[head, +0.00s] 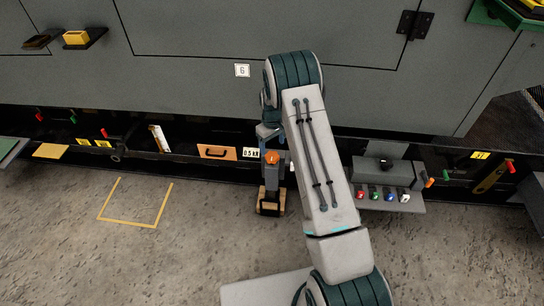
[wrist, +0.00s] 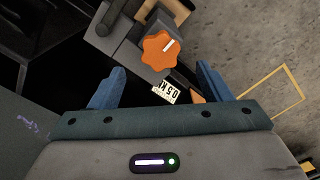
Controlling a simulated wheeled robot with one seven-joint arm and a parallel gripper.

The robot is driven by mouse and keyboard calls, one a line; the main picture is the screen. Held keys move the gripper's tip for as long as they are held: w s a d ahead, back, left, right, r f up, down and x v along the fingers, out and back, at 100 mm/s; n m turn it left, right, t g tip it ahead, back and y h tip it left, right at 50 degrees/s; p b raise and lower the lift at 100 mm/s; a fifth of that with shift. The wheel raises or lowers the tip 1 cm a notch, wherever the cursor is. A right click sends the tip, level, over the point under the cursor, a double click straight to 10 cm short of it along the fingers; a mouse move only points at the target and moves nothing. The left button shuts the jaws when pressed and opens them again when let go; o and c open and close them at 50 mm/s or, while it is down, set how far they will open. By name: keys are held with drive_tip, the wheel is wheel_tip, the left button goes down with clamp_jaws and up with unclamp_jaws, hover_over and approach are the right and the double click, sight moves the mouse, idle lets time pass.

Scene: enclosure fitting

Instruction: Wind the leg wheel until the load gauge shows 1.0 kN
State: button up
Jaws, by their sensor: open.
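The leg wheel is an orange lobed knob (head: 271,157) with a white mark, on a dark grey leg (head: 268,192) that stands on a wooden block. The wheel also shows in the wrist view (wrist: 156,54), just beyond my fingertips. The load gauge (head: 251,153) beside it reads 0.5 kN; its label is partly cut off in the wrist view (wrist: 166,93). My gripper (wrist: 157,78) is open, its blue fingers apart and nothing between them. In the head view my gripper (head: 269,132) is at the wheel, partly hidden by my arm.
A grey cabinet wall with a "6" label (head: 242,70) stands above a dark recess. An orange panel (head: 216,152) is left of the gauge. A shelf with several coloured knobs (head: 380,202) is at the right. A yellow outline (head: 128,225) marks bare floor at the left.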

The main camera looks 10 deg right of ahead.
sight(272, 156)
wheel_tip(272, 156, down, 6)
drive_tip(key=shift+r+b, duration=0.1)
drive_tip(key=shift+b, duration=0.6)
drive_tip(key=c, duration=1)
